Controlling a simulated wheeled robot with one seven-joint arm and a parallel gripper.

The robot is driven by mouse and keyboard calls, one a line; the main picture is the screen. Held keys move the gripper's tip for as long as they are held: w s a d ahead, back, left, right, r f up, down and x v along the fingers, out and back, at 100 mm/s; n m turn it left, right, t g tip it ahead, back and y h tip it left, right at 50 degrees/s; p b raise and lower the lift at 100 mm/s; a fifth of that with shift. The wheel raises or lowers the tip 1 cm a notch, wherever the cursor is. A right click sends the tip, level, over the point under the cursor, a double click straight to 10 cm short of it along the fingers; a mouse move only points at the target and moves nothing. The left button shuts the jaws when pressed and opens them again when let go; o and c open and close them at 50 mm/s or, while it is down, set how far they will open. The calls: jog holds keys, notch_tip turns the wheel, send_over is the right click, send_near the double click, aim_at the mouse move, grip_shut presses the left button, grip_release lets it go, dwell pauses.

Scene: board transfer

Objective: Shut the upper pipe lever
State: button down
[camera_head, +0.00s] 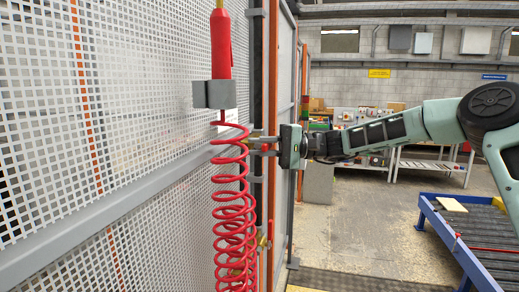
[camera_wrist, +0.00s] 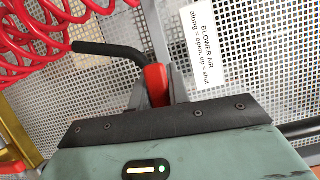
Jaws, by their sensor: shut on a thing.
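My gripper (camera_head: 262,144) reaches in from the right to the pipe beside the mesh panel, behind the red coiled hose in the head view. In the wrist view its two grey fingers (camera_wrist: 158,82) are closed on the red part of the upper pipe lever (camera_wrist: 155,80). A black bent rod (camera_wrist: 108,49) runs left from near that red part; I cannot tell whether they are joined. A white label (camera_wrist: 202,40) beside the lever reads "BLOWER AIR, along = open, up = shut". The lever's angle to the pipe is unclear, and the head view mostly hides it.
The red coiled hose (camera_head: 236,215) hangs close left of my gripper, below a red blower handle (camera_head: 221,45) in a grey holder (camera_head: 213,95). A lower brass fitting (camera_head: 263,241) sits below. A blue-framed roller conveyor (camera_head: 470,240) stands right; the floor between is clear.

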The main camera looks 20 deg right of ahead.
jog(key=w+d+r+m+t, duration=0.1)
jog(key=r+m+t, duration=0.1)
jog(key=m, duration=0.3)
jog(key=w+r+m+t+y+p, duration=0.1)
jog(key=w+r+m+t, duration=0.1)
jog(key=m, duration=0.4)
jog(key=w+d+r+m+t+y, duration=0.1)
jog(key=r+m+t, duration=0.1)
jog(key=m, duration=0.3)
jog(key=shift+w+d+m, duration=0.15)
jog(key=shift+d+m, duration=0.15)
jog(key=shift+m, duration=0.1)
jog(key=shift+w+d+r+m+t+h+p, duration=0.1)
jog(key=shift+w+d+m+t+h+p, duration=0.25)
jog(key=shift+m, duration=0.5)
jog(key=shift+w+a+m+t+y+p, duration=0.1)
jog(key=shift+w+m+t, duration=0.1)
jog(key=shift+m+t, duration=0.45)
jog(key=shift+w+d+r+m+t+h+p, duration=0.1)
jog(key=shift+w+d+m+t+h+p, duration=0.15)
jog(key=shift+m, duration=0.75)
jog(key=shift+w+f+t, duration=0.1)
jog(key=shift+t, duration=0.15)
jog(key=c, duration=1.3)
grip_release()
jog(key=b+v, duration=0.7)
jog(key=v, duration=1)
jog(key=shift+d+f, duration=0.1)
jog(key=shift+d, duration=0.1)
